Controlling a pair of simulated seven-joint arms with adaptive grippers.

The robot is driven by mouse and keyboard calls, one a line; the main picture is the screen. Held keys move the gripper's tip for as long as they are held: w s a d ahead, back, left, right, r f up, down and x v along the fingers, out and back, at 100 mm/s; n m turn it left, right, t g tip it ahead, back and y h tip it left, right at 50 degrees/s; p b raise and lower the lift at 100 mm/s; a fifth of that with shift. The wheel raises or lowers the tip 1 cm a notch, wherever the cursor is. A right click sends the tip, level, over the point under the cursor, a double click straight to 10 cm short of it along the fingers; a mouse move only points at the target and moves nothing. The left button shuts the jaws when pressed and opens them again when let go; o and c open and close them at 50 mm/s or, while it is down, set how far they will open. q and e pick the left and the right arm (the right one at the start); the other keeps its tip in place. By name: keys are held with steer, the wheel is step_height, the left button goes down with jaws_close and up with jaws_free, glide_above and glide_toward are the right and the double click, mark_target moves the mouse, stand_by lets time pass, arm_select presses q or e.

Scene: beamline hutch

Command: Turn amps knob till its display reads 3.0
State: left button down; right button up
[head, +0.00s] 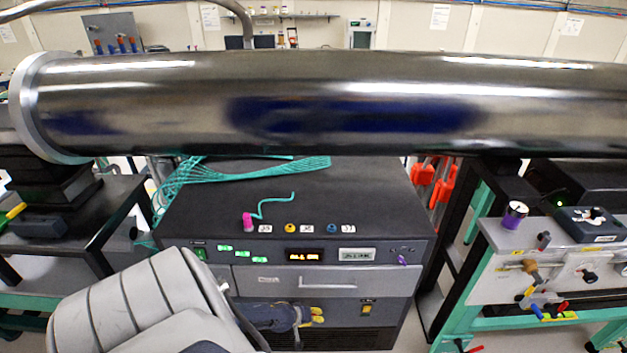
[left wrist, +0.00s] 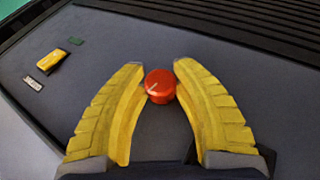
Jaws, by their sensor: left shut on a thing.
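A round red knob (left wrist: 160,86) with a pale pointer line sits on a dark panel in the left wrist view. My left gripper (left wrist: 160,73) is shut on it, one yellow fingertip on each side. In the head view my left gripper (head: 317,315) is at the lower front of the dark cabinet (head: 340,190), and the red knob is hidden there. An amber display (head: 305,255) and a grey display (head: 357,255) are on the cabinet's upper front strip. Neither shows a number I can read clearly. No amps label is readable. My right gripper is not in view.
A yellow switch (left wrist: 50,61) is left of the knob; it also shows in the head view (head: 367,309). A drawer handle (head: 328,285) is above the gripper. A large metal pipe (head: 330,105) crosses above the cabinet. A bench (head: 500,235) stands at right.

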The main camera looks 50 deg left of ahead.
arm_select(q)
steer(key=shift+d, duration=0.2)
steer(key=c, duration=1)
jaws_free()
steer(key=shift+a, duration=0.15)
steer(key=shift+c, duration=0.2)
steer(key=v, duration=1.2)
steer(key=shift+w, duration=0.1)
